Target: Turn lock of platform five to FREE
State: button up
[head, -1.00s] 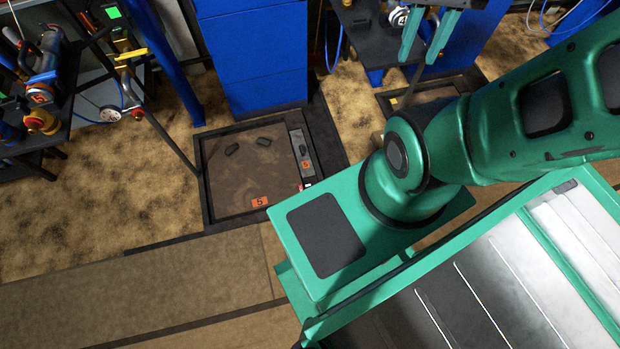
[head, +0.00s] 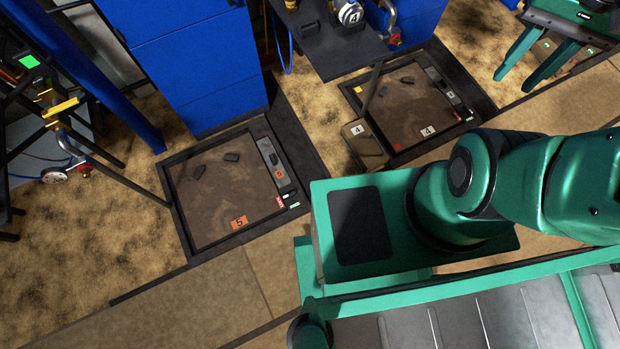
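Platform five (head: 210,185) is a brown, worn square plate in a dark floor frame at left centre, with an orange "5" tag (head: 239,222) at its near edge. Along its right side runs a grey lock strip (head: 267,148) with a small dark handle (head: 273,158) and an orange tag. At the strip's near end are a red label (head: 280,201) and a white-green label (head: 294,205), too small to read. My gripper (head: 516,80) is at the upper right, its two green fingers apart with nothing visible between them. It is far to the right of platform five.
Platform four (head: 410,115) lies right of platform five, with a small brown box (head: 365,142) at its left edge. A dark table (head: 335,45) overhangs behind it. A blue cabinet (head: 200,70) stands behind platform five, and a cluttered rack (head: 50,120) is at left.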

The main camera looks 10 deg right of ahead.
aim_at(291, 195)
jog(key=z, duration=0.75)
jog(key=k, duration=1.4)
jog(key=u, duration=1.35)
jog(key=i, duration=1)
jog(key=z, duration=0.05)
